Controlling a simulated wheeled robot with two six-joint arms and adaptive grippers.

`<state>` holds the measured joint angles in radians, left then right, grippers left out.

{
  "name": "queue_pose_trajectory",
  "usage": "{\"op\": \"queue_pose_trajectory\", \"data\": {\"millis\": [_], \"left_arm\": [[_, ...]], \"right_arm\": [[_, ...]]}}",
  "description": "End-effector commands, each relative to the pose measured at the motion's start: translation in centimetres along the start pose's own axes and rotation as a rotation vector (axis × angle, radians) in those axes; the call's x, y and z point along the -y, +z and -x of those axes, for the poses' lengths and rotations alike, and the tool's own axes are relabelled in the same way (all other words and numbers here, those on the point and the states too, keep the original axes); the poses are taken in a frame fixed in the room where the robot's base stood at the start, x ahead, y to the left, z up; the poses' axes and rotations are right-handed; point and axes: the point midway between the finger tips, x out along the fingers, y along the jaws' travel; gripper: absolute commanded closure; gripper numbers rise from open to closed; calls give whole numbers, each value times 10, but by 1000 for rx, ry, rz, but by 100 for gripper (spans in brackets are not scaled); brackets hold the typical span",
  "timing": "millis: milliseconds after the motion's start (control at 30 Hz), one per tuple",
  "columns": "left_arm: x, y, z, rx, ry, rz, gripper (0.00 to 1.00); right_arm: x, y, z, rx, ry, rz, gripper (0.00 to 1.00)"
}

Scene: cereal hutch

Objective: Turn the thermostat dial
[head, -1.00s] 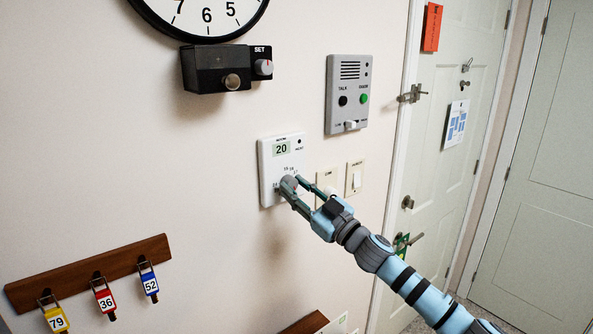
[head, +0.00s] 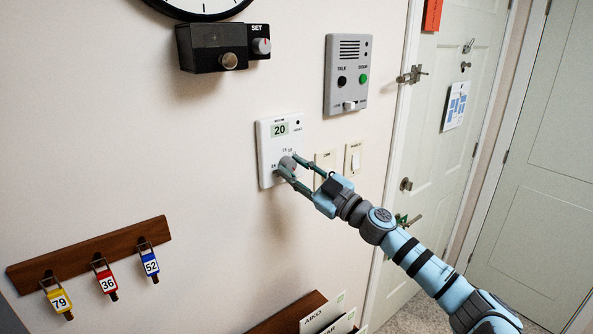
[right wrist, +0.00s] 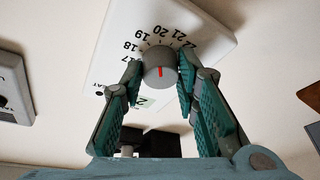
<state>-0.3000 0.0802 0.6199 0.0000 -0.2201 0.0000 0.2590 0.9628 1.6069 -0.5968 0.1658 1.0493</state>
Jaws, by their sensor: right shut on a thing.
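The white thermostat (head: 265,150) is on the wall, and its display (head: 280,129) reads 20. My right gripper (head: 291,164) is at the grey round dial (head: 286,163) on the thermostat's lower part. In the right wrist view, the dial (right wrist: 160,62) sits between the two fingertips, which are shut on its sides. A red mark (right wrist: 160,72) shows on the dial's face. Printed numbers from about 17 to 22 curve around it. The fingers partly hide the dial in the head view. My left gripper is not in view.
Two light switches (head: 353,158) are just right of the thermostat. A grey intercom panel (head: 347,75) is above right, and a black box with knobs (head: 211,47) is above left. A key rack (head: 88,255) hangs lower left. A door (head: 440,160) stands at right.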

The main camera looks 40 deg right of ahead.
Motion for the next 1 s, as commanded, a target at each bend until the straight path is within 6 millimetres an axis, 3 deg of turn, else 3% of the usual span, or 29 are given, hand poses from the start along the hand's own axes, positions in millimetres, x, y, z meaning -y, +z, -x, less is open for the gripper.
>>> {"op": "queue_pose_trajectory", "data": {"millis": [567,600,700,1000], "left_arm": [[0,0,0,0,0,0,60],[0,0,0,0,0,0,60],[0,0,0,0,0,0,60],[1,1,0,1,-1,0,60]], "right_arm": [[-2,-2,-1,-3,4,1,100],[-2,-2,-1,-3,4,1,65],[-2,-2,-1,-2,3,1,52],[-1,-1,0,-1,1,1,52]]}}
